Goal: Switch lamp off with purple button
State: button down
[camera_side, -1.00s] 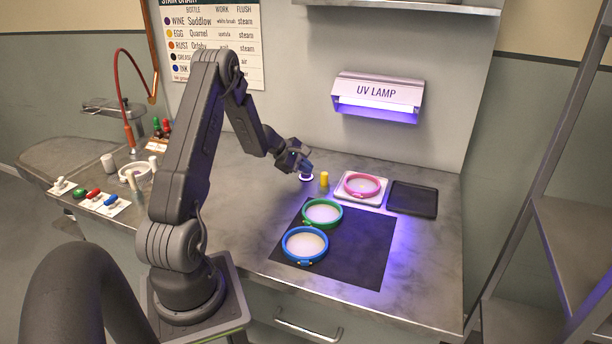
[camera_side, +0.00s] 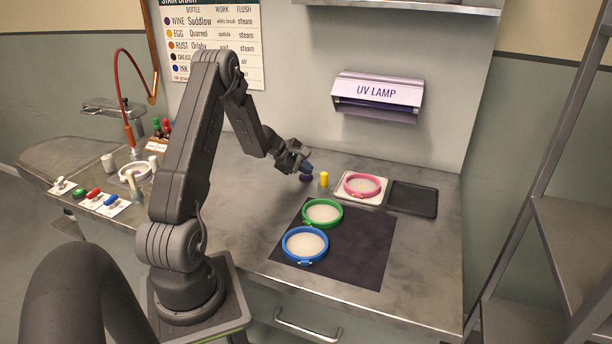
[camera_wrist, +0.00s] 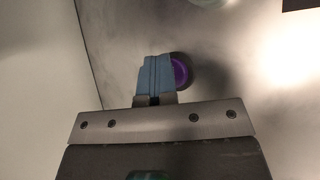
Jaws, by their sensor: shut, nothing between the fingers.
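The UV lamp (camera_side: 377,97) on the back wall is dark, with no purple glow under its hood. The purple button (camera_side: 306,178) stands on the counter, left of a small yellow cylinder. My gripper (camera_side: 305,168) is shut and empty, right above the button. In the wrist view the blue fingertips (camera_wrist: 154,76) are together and cover the left part of the purple button (camera_wrist: 181,72). I cannot tell whether the fingertips touch it.
The yellow cylinder (camera_side: 324,179) stands close to the button's right. A white tray (camera_side: 346,199) with a pink hoop (camera_side: 362,185) and an empty black tray (camera_side: 412,198) lie further right. Green (camera_side: 323,226) and blue (camera_side: 305,259) hoops lie on a dark mat (camera_side: 358,255) in front.

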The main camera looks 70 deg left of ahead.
aim_at(306, 176)
jog(key=shift+r, duration=3.05)
jog(key=d+r+m+g+h, duration=0.15)
jog(key=d+r+m, duration=0.5)
jog(key=d, duration=0.65)
jog(key=d+r+m+g+h, duration=0.1)
jog(key=d+r+m+g, duration=0.1)
jog(key=d+r+m, duration=0.75)
jog(key=s+d+m+y, duration=0.4)
jog(key=s+d+m, duration=0.5)
jog(key=s+d, duration=0.8)
jog(key=shift+s+d, duration=0.25)
jog(key=shift+s, duration=0.5)
jog(key=shift+f, duration=0.1)
